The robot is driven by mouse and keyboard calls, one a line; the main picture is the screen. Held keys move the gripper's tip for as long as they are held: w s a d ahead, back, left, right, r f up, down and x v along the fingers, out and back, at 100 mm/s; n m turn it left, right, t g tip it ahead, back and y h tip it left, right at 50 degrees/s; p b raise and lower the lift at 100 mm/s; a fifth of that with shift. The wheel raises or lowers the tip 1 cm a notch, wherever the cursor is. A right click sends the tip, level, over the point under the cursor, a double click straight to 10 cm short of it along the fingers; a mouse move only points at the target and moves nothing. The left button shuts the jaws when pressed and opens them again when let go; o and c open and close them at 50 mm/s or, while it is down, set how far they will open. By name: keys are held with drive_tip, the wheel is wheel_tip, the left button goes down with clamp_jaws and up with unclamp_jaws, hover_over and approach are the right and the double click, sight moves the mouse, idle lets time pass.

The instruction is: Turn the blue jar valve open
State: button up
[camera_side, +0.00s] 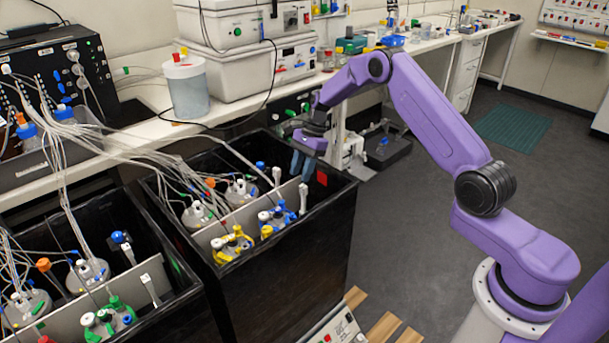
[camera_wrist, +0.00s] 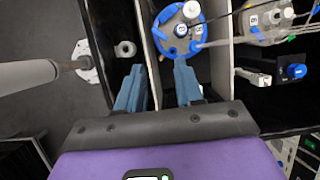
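The blue jar (camera_side: 277,218), a clear vessel with blue clamps on its lid, stands in the black tank in the side view, in front of the grey divider. Its round lid with blue clamps (camera_wrist: 180,30) shows at the top of the wrist view. A white upright fitting (camera_side: 303,196) stands right of the jar; I cannot tell whether it is the jar's valve. My gripper (camera_side: 300,168) is above the tank's right end, near this fitting. In the wrist view my gripper (camera_wrist: 159,72) is open, its two blue fingers apart below the jar lid, with nothing visibly held.
A yellow-clamped jar (camera_side: 232,244) stands left of the blue jar. Behind the divider (camera_wrist: 221,55) are other jars and a blue knob (camera_wrist: 297,71). Tubes (camera_side: 140,150) cross the tanks from the left. The tank's black wall (camera_side: 335,190) rises beside my gripper.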

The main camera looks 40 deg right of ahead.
drive_tip(key=s+a+r+n+g+h, duration=0.1)
drive_tip(key=s+a+r+n+h, duration=0.1)
drive_tip(key=s+a+r+n, duration=1.1)
drive_tip(key=shift+s+a, duration=0.6)
drive_tip(key=shift+s, duration=0.95)
drive_tip(key=m+t+h, duration=0.1)
drive_tip(key=m+h, duration=0.1)
drive_tip(key=m, duration=0.2)
hover_over(287, 218)
wheel_tip(287, 218, down, 9)
wheel_tip(287, 218, down, 17)
drive_tip(key=shift+f, duration=0.1)
